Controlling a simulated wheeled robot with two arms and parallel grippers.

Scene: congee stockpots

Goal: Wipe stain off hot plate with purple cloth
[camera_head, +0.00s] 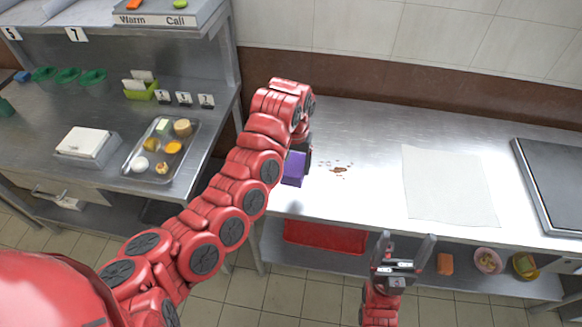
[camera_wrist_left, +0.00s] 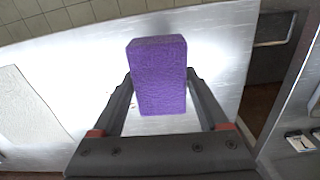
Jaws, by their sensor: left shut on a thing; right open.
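The purple cloth (camera_head: 294,168) is a thick block beside the stain in the head view. My left gripper (camera_wrist_left: 159,105) is shut on the purple cloth, which also fills the middle of the left wrist view (camera_wrist_left: 158,75). In the head view my left arm hides most of that gripper. The brown stain (camera_head: 340,169) is a patch of spots on the bare metal counter, just right of the cloth. I cannot tell whether the cloth touches the counter. The dark hot plate (camera_head: 556,185) is at the far right. My right gripper (camera_head: 408,243) is open and empty in front of the counter.
A white sheet (camera_head: 449,187) lies on the metal counter (camera_head: 365,125) right of the stain. The lower shelf holds a red tray (camera_head: 325,237), an orange block (camera_head: 445,264) and bowls. A food tray (camera_head: 187,131) and white box (camera_head: 86,143) stand on the left counter.

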